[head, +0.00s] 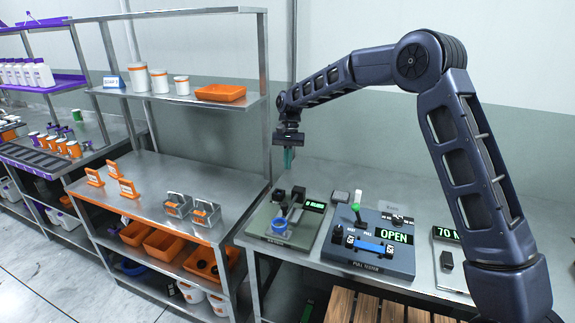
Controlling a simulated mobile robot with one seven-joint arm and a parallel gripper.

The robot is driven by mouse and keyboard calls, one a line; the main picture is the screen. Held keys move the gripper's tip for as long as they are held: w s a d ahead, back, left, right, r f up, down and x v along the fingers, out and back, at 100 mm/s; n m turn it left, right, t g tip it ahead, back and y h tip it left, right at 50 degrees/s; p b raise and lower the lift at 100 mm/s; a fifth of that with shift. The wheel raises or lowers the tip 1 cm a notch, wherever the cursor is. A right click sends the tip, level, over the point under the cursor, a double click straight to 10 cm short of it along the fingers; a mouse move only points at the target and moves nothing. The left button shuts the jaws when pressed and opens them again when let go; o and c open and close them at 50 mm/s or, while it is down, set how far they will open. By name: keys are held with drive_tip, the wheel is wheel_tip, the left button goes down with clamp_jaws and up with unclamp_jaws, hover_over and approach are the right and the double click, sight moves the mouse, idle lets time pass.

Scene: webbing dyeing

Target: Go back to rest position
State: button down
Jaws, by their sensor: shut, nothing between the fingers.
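My gripper (288,157) hangs at the end of my arm, pointing down, above the back of the steel bench near its left end. It is shut, small in the picture, and nothing shows between the fingers. Below it stands a grey-green device (285,222) with a blue round part and a green-lit display. The gripper appears apart from the device. My arm arches over the bench from the right side of the view.
A pull tester (368,245) with a lit "OPEN" display sits on the bench (262,243). A steel shelf unit (150,180) with orange holders stands left; a wooden slatted surface (375,307) is in front.

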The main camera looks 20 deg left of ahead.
drive_tip(key=d+r+t+y, duration=0.1)
drive_tip(key=d+r, duration=0.5)
drive_tip(key=d, duration=0.6)
drive_tip(key=w+d+r+m+t, duration=0.15)
drive_tip(key=d+r, duration=0.35)
drive_tip(key=d, duration=0.6)
drive_tip(key=d+r+t+y, duration=0.15)
drive_tip(key=d+r, duration=0.45)
drive_tip(key=d, duration=0.6)
drive_tip(key=s+d+r+t, duration=0.1)
drive_tip(key=s+d, duration=0.3)
drive_tip(key=d, duration=0.3)
drive_tip(key=s+d+r+t, duration=0.1)
drive_tip(key=s+d, duration=0.3)
drive_tip(key=d, duration=0.3)
drive_tip(key=s+d+f+m+t+h, duration=0.1)
drive_tip(key=s+d+f, duration=0.3)
drive_tip(key=s+d, duration=0.8)
drive_tip(key=shift+s+f+t, duration=0.3)
drive_tip(key=shift+t, duration=0.6)
drive_tip(key=c, duration=2.2)
unclamp_jaws()
drive_tip(key=shift+a+m, duration=0.1)
drive_tip(key=shift+m, duration=0.15)
